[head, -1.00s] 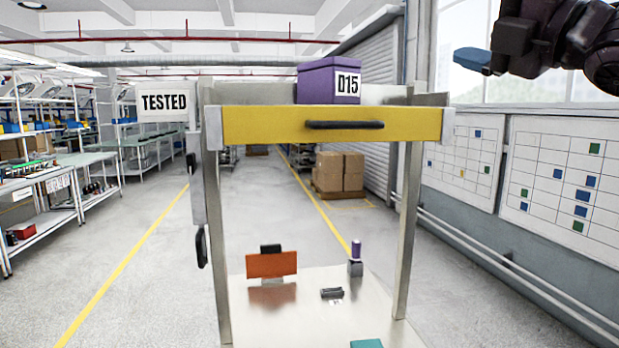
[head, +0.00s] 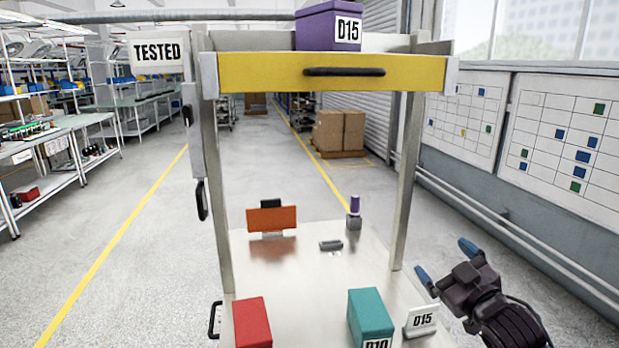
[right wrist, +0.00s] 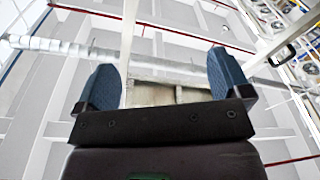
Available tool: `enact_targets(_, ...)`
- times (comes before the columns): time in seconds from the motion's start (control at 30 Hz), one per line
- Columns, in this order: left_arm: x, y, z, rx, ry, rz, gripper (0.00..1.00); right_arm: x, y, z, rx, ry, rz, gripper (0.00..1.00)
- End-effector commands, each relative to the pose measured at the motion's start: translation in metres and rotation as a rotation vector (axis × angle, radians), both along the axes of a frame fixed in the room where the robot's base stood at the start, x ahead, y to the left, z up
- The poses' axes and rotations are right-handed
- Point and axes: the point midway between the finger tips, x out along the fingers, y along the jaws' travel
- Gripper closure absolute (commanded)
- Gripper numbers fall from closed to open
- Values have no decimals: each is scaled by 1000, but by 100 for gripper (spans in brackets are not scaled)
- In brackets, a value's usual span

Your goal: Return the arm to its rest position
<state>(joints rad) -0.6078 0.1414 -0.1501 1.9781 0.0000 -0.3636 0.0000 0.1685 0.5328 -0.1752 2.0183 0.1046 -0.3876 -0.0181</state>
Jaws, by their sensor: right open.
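My right gripper (head: 447,262) is at the lower right of the head view, just right of the cart's right post. Its blue fingers are apart with nothing between them, and the right wrist view also shows the open, empty jaws (right wrist: 165,85). The cart has a yellow drawer front (head: 330,73) with a dark handle, and it appears closed. A purple box marked D15 (head: 325,28) stands on top of the cart. My left gripper is not in view.
The lower shelf (head: 310,285) holds a red box (head: 252,322), a teal box (head: 370,318), an orange panel (head: 272,219) and a small purple-topped part (head: 355,205). A D15 card (head: 421,321) stands near my right gripper. A TESTED sign (head: 159,52) hangs at left. Floor beside the cart is clear.

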Motion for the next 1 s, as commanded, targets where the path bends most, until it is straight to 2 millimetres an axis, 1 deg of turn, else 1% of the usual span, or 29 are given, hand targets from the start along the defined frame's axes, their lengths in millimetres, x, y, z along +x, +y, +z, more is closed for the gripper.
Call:
enact_targets(0.03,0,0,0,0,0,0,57,-11,-3,-32,30,50,-21,4)
enact_targets(0.07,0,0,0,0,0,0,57,-17,-5,-47,46,74,-33,4)
enact_targets(0.1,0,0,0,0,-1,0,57,-26,-6,-68,63,106,-50,4)
enact_targets(0.17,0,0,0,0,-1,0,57,-40,-9,-98,84,154,-74,4)
enact_targets(0.2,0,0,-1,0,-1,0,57,-51,-10,-117,96,187,-92,4)
enact_targets(0.27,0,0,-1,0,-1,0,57,-68,-12,-146,117,237,-119,4)
enact_targets(0.3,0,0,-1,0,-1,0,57,-81,-13,-164,131,273,-137,4)
enact_targets(0.37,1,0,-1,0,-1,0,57,-101,-15,-191,152,327,-165,4)
enact_targets(0.4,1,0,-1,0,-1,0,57,-115,-15,-209,168,363,-183,4)
enact_targets(0.47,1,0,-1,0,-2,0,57,-138,-15,-233,194,418,-211,4)
enact_targets(0.5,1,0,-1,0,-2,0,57,-153,-15,-248,212,454,-229,4)
enact_targets(0.57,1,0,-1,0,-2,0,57,-177,-15,-269,238,505,-256,4)
enact_targets(0.6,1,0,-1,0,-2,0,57,-192,-15,-281,255,536,-274,4)
enact_targets(0.7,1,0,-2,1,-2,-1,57,-227,-14,-305,285,605,-312,4)
enact_targets(0.8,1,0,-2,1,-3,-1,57,-253,-15,-322,299,653,-340,4)
enact_targets(0.9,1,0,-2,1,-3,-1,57,-269,-17,-330,300,682,-355,4)
enact_targets(1.0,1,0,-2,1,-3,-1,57,-275,-18,-334,299,693,-360,4)
